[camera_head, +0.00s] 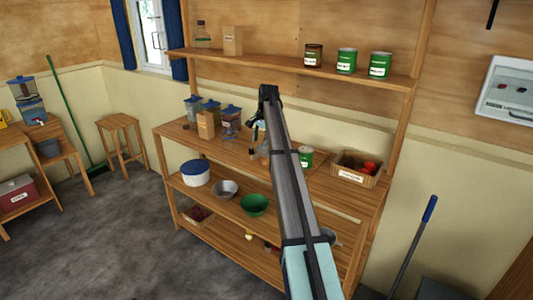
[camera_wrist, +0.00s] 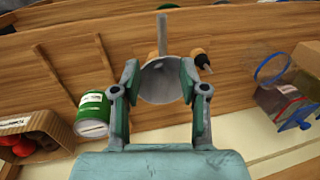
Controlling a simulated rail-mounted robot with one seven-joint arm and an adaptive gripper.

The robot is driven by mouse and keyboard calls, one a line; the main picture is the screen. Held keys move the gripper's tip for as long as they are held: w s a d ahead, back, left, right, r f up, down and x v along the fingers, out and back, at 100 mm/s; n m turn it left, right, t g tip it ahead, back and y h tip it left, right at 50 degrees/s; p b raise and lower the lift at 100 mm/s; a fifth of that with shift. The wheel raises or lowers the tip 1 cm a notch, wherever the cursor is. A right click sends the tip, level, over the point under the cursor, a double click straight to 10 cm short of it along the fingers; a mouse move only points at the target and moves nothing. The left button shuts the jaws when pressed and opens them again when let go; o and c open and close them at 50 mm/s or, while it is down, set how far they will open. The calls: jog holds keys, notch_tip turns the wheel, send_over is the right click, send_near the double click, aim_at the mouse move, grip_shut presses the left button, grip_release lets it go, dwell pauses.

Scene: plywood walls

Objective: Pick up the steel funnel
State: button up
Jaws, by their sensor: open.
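The steel funnel (camera_wrist: 158,88) is a grey cone with a narrow spout (camera_wrist: 162,36), seen in the wrist view over the wooden workbench top. My gripper (camera_wrist: 160,72) is open, with one finger on each side of the funnel's cone. The fingers look very close to the cone, but I cannot tell whether they touch it. In the head view my gripper (camera_head: 257,131) hangs over the bench top, and my arm hides most of the space around the funnel there.
A green can (camera_wrist: 93,114) and a box with red items (camera_wrist: 27,140) stand to one side in the wrist view. Blue-lidded jars (camera_wrist: 288,107) stand on the other. Small orange-and-dark items (camera_wrist: 201,59) lie close beyond the funnel. A shelf (camera_head: 290,62) runs above the bench.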

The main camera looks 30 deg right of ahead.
aim_at(257, 155)
jog(key=f, duration=0.2)
jog(key=f+p, duration=0.1)
jog(key=f, duration=0.1)
jog(key=shift+w+a+f, duration=0.1)
jog(key=shift+w+a, duration=0.1)
jog(key=shift+w, duration=0.2)
jog(key=shift+w+a+f+p, duration=0.1)
jog(key=shift+w+f+p, duration=0.25)
jog(key=shift+f, duration=0.55)
jog(key=shift+w+d+f+p, duration=0.1)
jog(key=shift+f+p, duration=0.4)
jog(key=shift+f, duration=0.35)
jog(key=shift+w+a+f+p, duration=0.1)
jog(key=shift+w+f+p, duration=0.25)
jog(key=shift+f, duration=0.55)
jog(key=shift+s, duration=0.1)
grip_shut()
